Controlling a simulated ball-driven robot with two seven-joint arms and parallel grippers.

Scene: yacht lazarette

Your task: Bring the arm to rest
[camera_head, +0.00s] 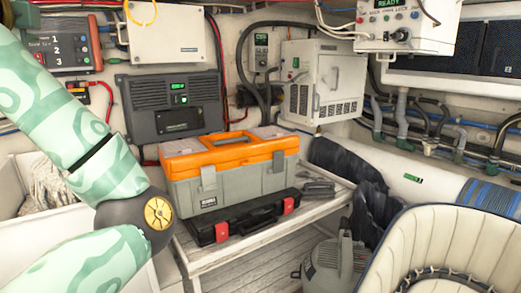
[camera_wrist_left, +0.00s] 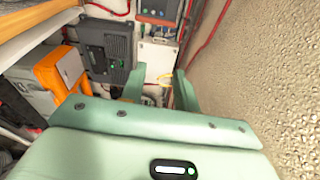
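My left arm (camera_head: 70,120) crosses the left side of the head view, pale green with a swirl pattern. It bends at a dark elbow joint with a yellow disc, and its lower part runs out of the bottom left. My left gripper (camera_wrist_left: 160,90) shows only in the left wrist view. Its two green fingers stand apart with nothing held between them, and it points toward the equipment wall. The pale textured wall (camera_wrist_left: 275,75) fills the right of that view, close beside the gripper. My right arm and gripper are in neither view.
An orange and grey toolbox (camera_head: 230,168) and a black case (camera_head: 240,220) sit on a slatted bench (camera_head: 205,256), near my elbow in the picture. A white bin (camera_head: 12,195) with rope lies behind the arm. A cream seat (camera_head: 440,245) stands at right.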

